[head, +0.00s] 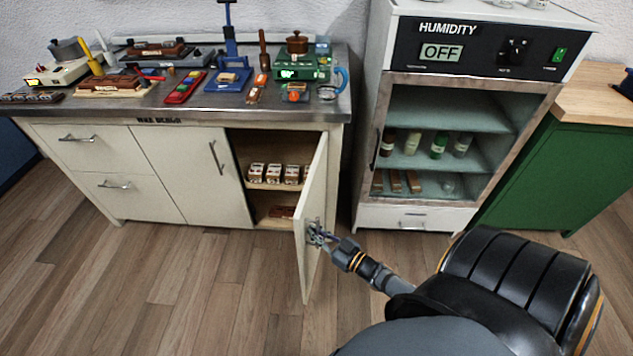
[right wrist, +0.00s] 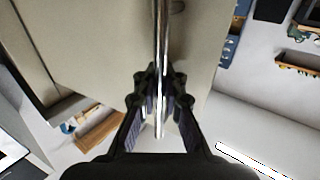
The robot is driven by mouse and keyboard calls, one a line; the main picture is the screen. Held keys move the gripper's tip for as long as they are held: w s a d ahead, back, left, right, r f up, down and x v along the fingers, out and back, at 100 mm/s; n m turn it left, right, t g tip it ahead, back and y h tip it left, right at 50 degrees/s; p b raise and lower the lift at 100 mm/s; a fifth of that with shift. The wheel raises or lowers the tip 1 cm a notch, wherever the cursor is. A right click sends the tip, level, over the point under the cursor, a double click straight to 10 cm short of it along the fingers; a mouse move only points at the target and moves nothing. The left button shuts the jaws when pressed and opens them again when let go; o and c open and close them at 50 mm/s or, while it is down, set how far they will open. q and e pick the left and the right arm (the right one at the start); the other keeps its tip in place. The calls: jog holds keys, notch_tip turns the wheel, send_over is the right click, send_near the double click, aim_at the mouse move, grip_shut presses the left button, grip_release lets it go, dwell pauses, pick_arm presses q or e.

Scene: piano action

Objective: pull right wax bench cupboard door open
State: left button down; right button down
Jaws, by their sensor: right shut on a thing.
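The wax bench (head: 140,122) stands at the left in the head view. Its right cupboard door (head: 315,190) stands swung out from the front, well open. My right gripper (head: 318,236) is at the outer face of this door, shut on its handle. In the right wrist view the metal handle (right wrist: 161,40) runs between the fingers of my gripper (right wrist: 154,98), with the pale door (right wrist: 95,40) behind it. Inside the cupboard, several small brown-and-white packs (head: 274,173) sit on a shelf. My left gripper is not in view.
The humidity cabinet (head: 470,60) stands right of the open door, with a gap of floor between. A green cupboard (head: 560,170) stands further right. Tools and blocks crowd the bench top. The wooden floor (head: 170,285) before the bench is clear.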

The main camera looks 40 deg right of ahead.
jog(key=shift+s+f, duration=0.25)
jog(key=shift+f, duration=0.05)
jog(key=c, duration=1.8)
grip_release()
jog(key=shift+a, duration=0.1)
jog(key=o, duration=0.4)
jog(key=shift+a+r, duration=0.1)
jog(key=shift+r, duration=0.15)
jog(key=shift+c, duration=0.2)
jog(key=v, duration=1.2)
jog(key=shift+f, duration=0.1)
